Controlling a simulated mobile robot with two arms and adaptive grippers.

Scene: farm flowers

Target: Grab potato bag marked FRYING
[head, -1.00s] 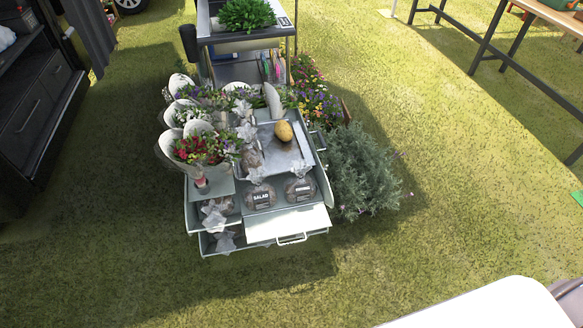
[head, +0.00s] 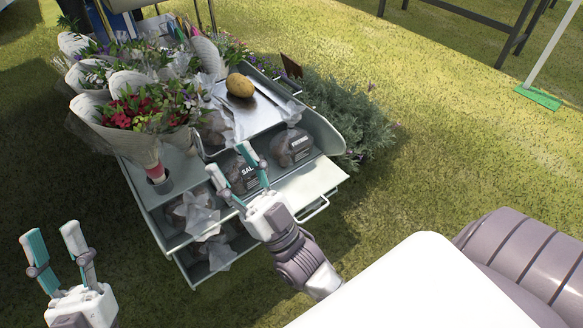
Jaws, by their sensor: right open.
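A brown potato bag (head: 293,150) with a dark label sits at the right end of the cart's upper tray; its small word is hard to read but may be FRYING. Beside it on the left is a similar bag (head: 240,176) whose label begins SAL, partly hidden by my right gripper. My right gripper (head: 238,154) is open and empty, in front of the SAL bag and left of the other bag. My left gripper (head: 51,234) is open and empty over the grass at lower left, well away from the bags.
A potato (head: 240,86) lies on a metal scale plate (head: 257,112) behind the bags. Wrapped bouquets (head: 135,105) crowd the cart's left side. More bags (head: 196,215) sit in lower trays. A pull-out board with a handle (head: 312,182) juts forward. A bushy plant (head: 350,115) stands right.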

